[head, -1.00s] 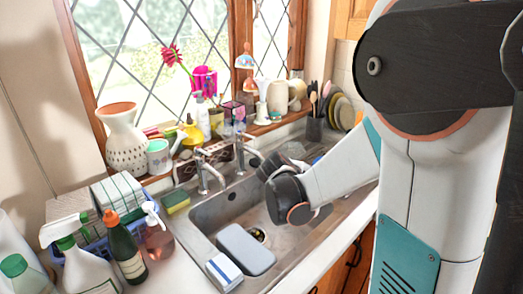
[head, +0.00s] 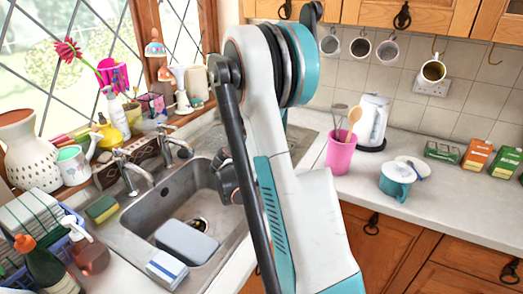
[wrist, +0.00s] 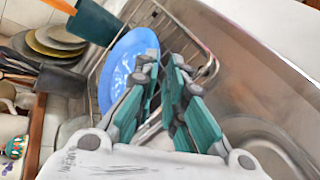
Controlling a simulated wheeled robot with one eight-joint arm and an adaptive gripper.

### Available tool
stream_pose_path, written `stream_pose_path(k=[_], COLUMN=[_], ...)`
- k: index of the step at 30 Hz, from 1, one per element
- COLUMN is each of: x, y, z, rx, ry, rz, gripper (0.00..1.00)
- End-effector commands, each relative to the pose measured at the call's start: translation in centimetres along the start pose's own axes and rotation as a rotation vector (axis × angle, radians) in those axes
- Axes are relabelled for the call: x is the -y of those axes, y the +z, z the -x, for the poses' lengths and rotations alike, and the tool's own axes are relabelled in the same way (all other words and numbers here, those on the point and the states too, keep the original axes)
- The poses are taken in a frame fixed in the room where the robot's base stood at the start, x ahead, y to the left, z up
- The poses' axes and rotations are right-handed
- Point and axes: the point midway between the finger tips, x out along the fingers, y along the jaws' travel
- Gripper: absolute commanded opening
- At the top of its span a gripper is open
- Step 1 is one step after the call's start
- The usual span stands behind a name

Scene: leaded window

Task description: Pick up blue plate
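The blue plate (wrist: 118,62) shows in the wrist view, standing on edge in a metal wire rack (wrist: 203,68). My gripper (wrist: 163,68) has a gap between its teal-padded fingers and is open. Its left finger overlaps the right part of the plate in the picture and hides some of it; I cannot tell whether they touch. In the head view my gripper is mostly hidden behind my arm above the sink, and the blue plate does not show.
The sink (head: 160,210) holds a grey-blue basin (head: 187,242). Taps (head: 130,175) and windowsill items stand behind it. Several stacked dull plates (wrist: 55,42) are beside the rack. A pink utensil cup (head: 341,153), kettle (head: 372,122) and teal pot (head: 396,182) stand on the right counter.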

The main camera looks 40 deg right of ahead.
Motion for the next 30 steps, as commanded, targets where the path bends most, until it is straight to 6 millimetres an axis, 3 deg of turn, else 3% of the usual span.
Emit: stream_pose_path(k=[10,19,26,27,30], x=[0.1,0.0,0.0,0.0,0.1], y=[-0.3,-0.8,-0.7,-0.7,-0.7], z=[-2.4,-6.3,-6.6,-6.6,-6.6], rx=[0.000,0.000,-0.001,-0.001,0.000], ry=[-0.001,-0.002,-0.005,-0.005,-0.006], rz=[-0.001,-0.001,-0.002,-0.003,-0.003], gripper=[0.10,0.10,0.10,0.00,0.00])
